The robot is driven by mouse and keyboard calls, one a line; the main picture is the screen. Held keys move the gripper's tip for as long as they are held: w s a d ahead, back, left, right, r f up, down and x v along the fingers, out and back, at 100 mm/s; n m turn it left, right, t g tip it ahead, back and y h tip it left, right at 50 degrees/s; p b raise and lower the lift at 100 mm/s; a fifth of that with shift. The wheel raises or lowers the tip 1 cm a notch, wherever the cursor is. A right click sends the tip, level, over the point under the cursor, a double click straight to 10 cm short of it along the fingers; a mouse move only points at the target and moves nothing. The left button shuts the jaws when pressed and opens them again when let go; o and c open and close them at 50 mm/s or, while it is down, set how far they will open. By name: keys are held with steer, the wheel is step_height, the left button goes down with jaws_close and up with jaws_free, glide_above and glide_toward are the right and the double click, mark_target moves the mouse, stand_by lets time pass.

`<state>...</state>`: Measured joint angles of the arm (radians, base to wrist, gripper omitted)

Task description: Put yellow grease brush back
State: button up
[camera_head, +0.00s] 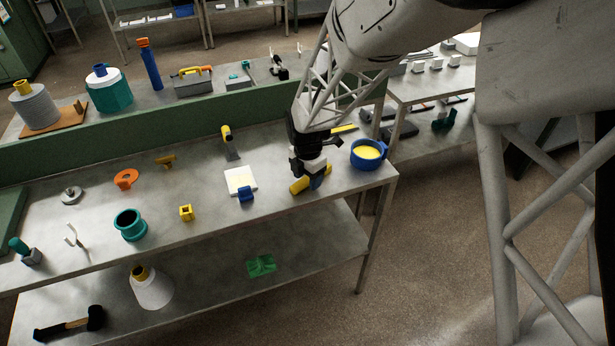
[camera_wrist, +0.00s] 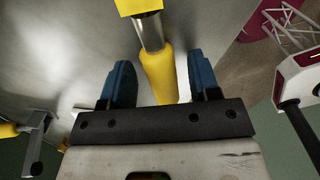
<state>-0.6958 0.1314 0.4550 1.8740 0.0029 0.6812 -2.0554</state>
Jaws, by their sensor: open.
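The grease brush (camera_head: 298,186) lies on the bench near its right front edge, below my gripper (camera_head: 315,176). The wrist view shows its yellow handle (camera_wrist: 159,76), metal collar (camera_wrist: 149,32) and yellow end at the top edge. My gripper's blue fingers (camera_wrist: 162,80) are open, one on each side of the handle with gaps visible. The handle's lower end is hidden behind the gripper body. A blue pot (camera_head: 358,163) with yellow grease (camera_head: 369,152) stands to the right, near the bench corner.
A white plate with a blue clip (camera_head: 246,195) lies left of the brush. A green ledge (camera_head: 180,137) borders the back.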

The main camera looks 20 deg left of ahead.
step_height(320, 180, up, 12)
stand_by(0.7)
stand_by(0.4)
steer(key=shift+r, duration=0.1)
steer(key=s+d+r+m, duration=0.2)
steer(key=d+r+m, duration=0.25)
steer(key=d, duration=0.45)
steer(key=s+d+r+m+t, duration=0.15)
steer(key=d+r+m, duration=0.35)
steer(key=d, duration=0.5)
steer(key=s+d+r+m, duration=0.3)
steer(key=d+m, duration=0.3)
steer(key=d, duration=0.3)
steer(key=s+d+r+m+t, duration=0.1)
steer(key=s+d+m, duration=1.5)
steer(key=s+d, duration=0.1)
steer(key=shift+s+d, duration=0.25)
steer(key=shift+s, duration=0.2)
